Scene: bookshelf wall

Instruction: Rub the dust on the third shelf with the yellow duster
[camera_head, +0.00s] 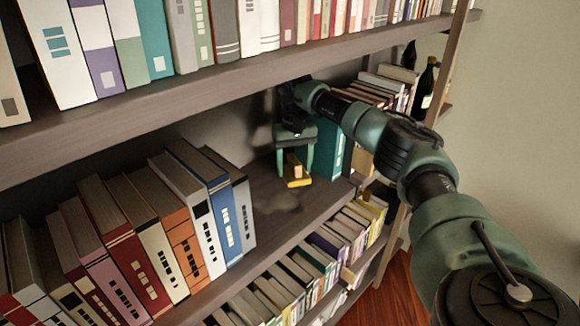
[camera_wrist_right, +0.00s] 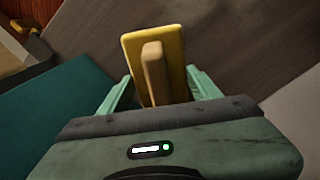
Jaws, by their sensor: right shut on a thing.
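The yellow duster (camera_head: 298,182) has a flat yellow pad and a light wooden handle. My right gripper (camera_head: 294,160) points down and is shut on the handle, with the pad at or just above the shelf (camera_head: 318,203). I cannot tell whether the pad touches the board. In the right wrist view, the duster (camera_wrist_right: 157,62) shows between the two green fingers (camera_wrist_right: 158,95). A faint, darker, blotchy patch (camera_head: 283,200), which may be the dust, lies on the shelf in front of and left of the duster. My left gripper is not in view.
Leaning books (camera_head: 150,230) fill the shelf's left part. A teal book (camera_head: 330,150) stands close to the right of my right gripper. The shelf above (camera_head: 200,95) hangs over my wrist. A lower shelf holds several books (camera_head: 300,270). Bare board lies between the leaning books and the duster.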

